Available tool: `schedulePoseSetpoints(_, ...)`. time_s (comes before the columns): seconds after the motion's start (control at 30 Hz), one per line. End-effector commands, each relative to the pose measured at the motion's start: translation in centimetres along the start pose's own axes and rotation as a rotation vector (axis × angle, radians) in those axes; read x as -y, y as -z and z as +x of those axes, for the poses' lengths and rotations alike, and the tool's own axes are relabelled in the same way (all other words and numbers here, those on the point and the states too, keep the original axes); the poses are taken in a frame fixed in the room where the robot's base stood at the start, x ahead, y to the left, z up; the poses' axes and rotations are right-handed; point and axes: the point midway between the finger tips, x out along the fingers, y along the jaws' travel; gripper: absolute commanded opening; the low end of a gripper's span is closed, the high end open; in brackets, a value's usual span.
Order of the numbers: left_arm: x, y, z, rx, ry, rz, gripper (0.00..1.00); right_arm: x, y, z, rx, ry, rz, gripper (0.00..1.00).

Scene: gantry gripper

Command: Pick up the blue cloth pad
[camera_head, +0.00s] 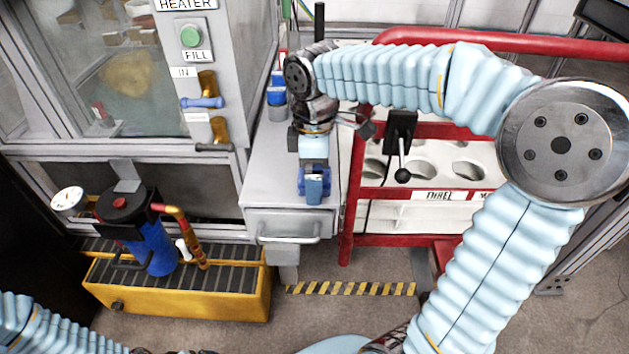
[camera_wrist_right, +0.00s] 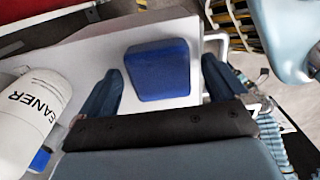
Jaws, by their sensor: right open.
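The blue cloth pad (camera_wrist_right: 158,70) lies flat on the light grey top of a cabinet (camera_head: 262,180). In the right wrist view it sits between the two blue fingers of my right gripper (camera_wrist_right: 161,75), with a gap on each side. The fingers are open and hold nothing. In the head view my right gripper (camera_head: 314,184) points down over the front part of the cabinet top; the pad is hard to tell apart from the blue fingers there. Part of my left arm's sleeve shows at the lower left, but its gripper is out of the picture.
A red-framed cart (camera_head: 345,215) is close on the right of the cabinet. A glass-fronted machine (camera_head: 215,75) stands at the left. A blue filter canister (camera_head: 150,245) stands on a yellow grated box (camera_head: 180,300).

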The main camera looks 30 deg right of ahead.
Motion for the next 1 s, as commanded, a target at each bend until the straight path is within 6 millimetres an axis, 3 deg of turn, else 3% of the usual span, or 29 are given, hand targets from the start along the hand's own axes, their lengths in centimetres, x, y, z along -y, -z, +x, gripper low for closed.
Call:
schedulePoseSetpoints(0.23, 0.0, 0.0, 0.0, 0.0, 0.0, 0.0, 0.98, 0.0, 0.0, 0.2, 0.001, 0.0, 0.0, 0.97)
schedulePoseSetpoints(0.6, 0.0, 0.0, 0.0, 0.0, 0.0, 0.0, 0.98, 0.0, 0.0, 0.2, 0.0, 0.0, 0.0, 0.43)
schedulePoseSetpoints(0.87, 0.0, 0.0, 0.0, 0.0, 0.0, 0.0, 0.98, 0.0, 0.0, 0.0, 0.0, -0.001, 0.0, 0.43)
schedulePoseSetpoints(1.0, -0.1, 0.0, -0.2, 0.001, -0.001, 0.001, 0.98, 0.0, 0.0, -1.1, 0.0, -0.001, 0.0, 0.43)
